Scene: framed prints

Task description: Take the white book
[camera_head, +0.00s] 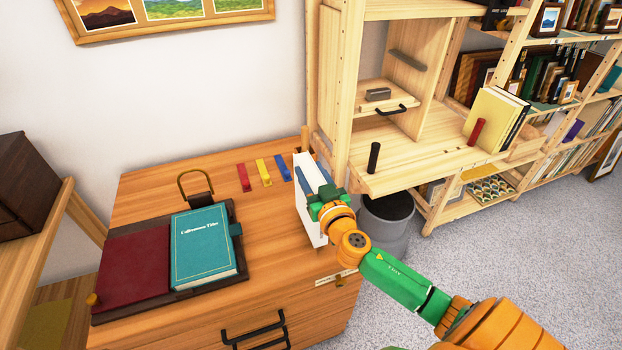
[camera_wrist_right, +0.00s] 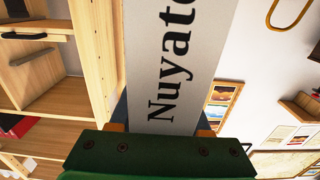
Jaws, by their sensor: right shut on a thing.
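The white book (camera_head: 307,193) stands upright at the right side of the wooden cabinet top, with its spine toward my right arm. My right gripper (camera_head: 326,202) is shut on it. In the right wrist view, the white book (camera_wrist_right: 178,60) fills the middle, with the dark letters "Nuyato" on its spine, and the gripper (camera_wrist_right: 165,127) has a finger on each side of it. I cannot tell whether the book's lower edge touches the cabinet top. My left gripper is not in view.
A teal book (camera_head: 203,248) and a dark red book (camera_head: 133,268) lie in a dark tray (camera_head: 240,262) on the cabinet (camera_head: 275,280). Red, yellow and blue strips lie behind. A grey bin (camera_head: 386,222) and a wooden shelf unit (camera_head: 420,165) stand to the right.

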